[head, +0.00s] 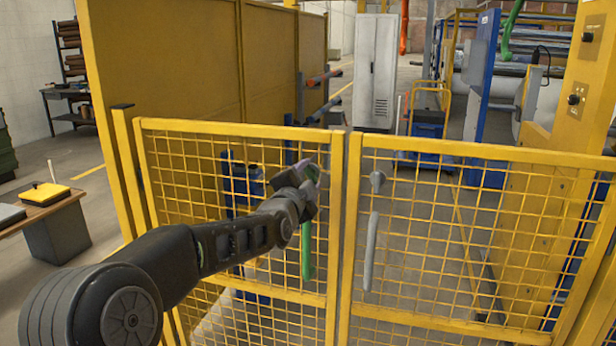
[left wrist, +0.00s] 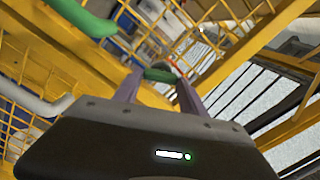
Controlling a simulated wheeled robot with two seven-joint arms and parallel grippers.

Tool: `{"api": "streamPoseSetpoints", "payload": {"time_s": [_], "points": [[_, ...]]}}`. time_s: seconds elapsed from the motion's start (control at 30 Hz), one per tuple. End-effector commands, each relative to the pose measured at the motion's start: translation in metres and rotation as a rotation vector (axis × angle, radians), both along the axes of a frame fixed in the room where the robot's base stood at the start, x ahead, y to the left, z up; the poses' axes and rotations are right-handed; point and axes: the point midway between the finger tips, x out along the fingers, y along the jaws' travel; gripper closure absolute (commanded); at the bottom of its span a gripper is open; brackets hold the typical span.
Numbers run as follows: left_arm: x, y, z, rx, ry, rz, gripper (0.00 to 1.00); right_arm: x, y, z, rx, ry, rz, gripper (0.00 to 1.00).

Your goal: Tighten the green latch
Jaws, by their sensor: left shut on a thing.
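The green latch (head: 306,255) is on the left yellow mesh gate door, its green bar hanging down close to the door's inner edge. My left gripper (head: 309,174) is at the top of that bar and covers the latch's upper part. In the left wrist view, the two fingers (left wrist: 158,88) stand on either side of a green piece (left wrist: 158,75) and are shut on it. A curved green bar (left wrist: 80,16) shows at the upper left there. My right gripper is in neither view.
A grey handle (head: 371,250) hangs on the right gate door (head: 480,150). The left door's yellow frame (head: 240,130) and mesh surround my left gripper. A yellow wall panel (head: 170,60) stands behind. A table (head: 45,205) stands at the far left.

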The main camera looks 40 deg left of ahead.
Motion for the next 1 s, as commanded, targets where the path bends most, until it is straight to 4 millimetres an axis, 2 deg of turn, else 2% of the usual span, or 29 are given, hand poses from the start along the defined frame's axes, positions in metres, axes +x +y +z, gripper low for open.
{"api": "streamPoseSetpoints", "payload": {"time_s": [0.2,0.5,1.0], "points": [[0.0003,-0.0009,-0.0003,0.185,0.065,0.0,0.91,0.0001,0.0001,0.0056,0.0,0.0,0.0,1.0],[0.0005,-0.001,-0.0018,0.365,0.129,-0.001,0.91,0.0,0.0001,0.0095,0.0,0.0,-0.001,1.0],[0.0005,-0.0011,-0.0026,0.428,0.15,-0.001,0.91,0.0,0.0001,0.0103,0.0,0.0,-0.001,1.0]]}}
